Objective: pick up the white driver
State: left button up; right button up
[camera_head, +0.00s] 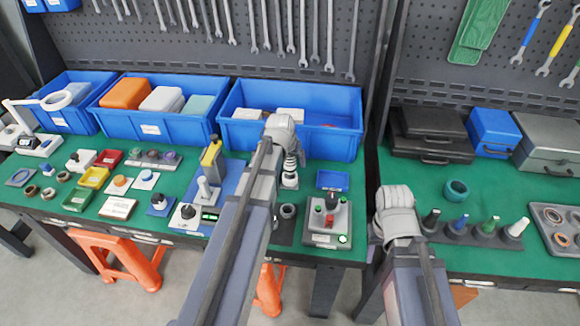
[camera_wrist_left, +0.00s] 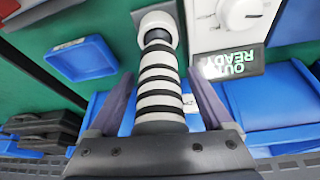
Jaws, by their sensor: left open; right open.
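The white driver (camera_head: 517,228) stands upright with its handle up, at the right end of a dark rack (camera_head: 470,236) on the right table. Green, blue and black drivers stand to its left. My right gripper (camera_head: 397,228) is left of the rack, apart from the white driver; its fingers are mostly hidden. My left gripper (camera_head: 289,150) is over the left table, far from the white driver. In the left wrist view its fingers (camera_wrist_left: 160,105) are open on either side of a black-and-white striped post (camera_wrist_left: 160,85); I cannot tell whether they touch it.
Blue bins (camera_head: 345,97) line the back of the left table. A control box (camera_head: 327,225) and many small parts crowd its front. On the right table are a teal ring (camera_head: 456,190), a tray of rings (camera_head: 558,228) and cases (camera_head: 493,130).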

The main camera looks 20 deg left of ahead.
pick_arm(q)
grip_shut()
dwell(0.6)
